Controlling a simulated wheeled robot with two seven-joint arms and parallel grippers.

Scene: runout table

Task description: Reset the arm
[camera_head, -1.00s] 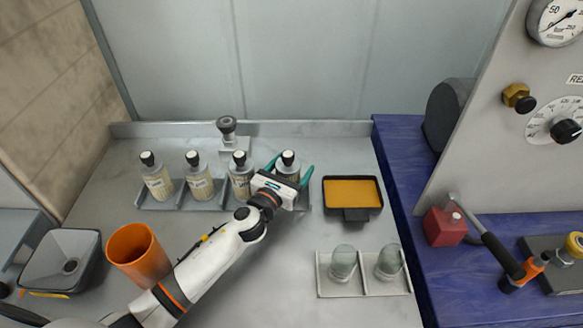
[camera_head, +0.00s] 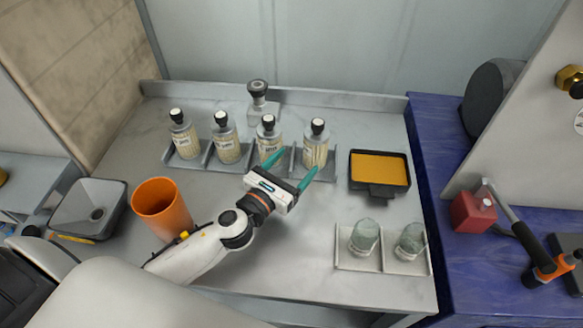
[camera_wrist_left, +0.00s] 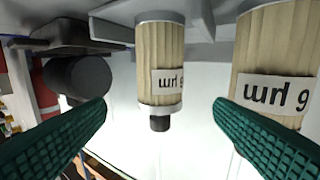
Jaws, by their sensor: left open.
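My left gripper (camera_head: 285,178) is open and empty above the metal table (camera_head: 290,235), in front of the bottle rack. Its two green fingers spread apart in the left wrist view (camera_wrist_left: 160,125), with nothing between the tips. The rightmost bottle (camera_head: 316,145) stands in the rack just beyond the fingers, apart from them in the head view. In the left wrist view a labelled bottle (camera_wrist_left: 160,55) shows upside down beyond the finger gap, and another bottle (camera_wrist_left: 270,60) shows at the right. My right gripper is not in view.
Other bottles (camera_head: 226,140) stand in the rack at left. An orange cup (camera_head: 162,206) stands near my left arm. A black tray with an orange surface (camera_head: 380,169) lies at right. Two glass jars (camera_head: 364,240) sit in a holder in front. A red block (camera_head: 473,213) is on the blue bench.

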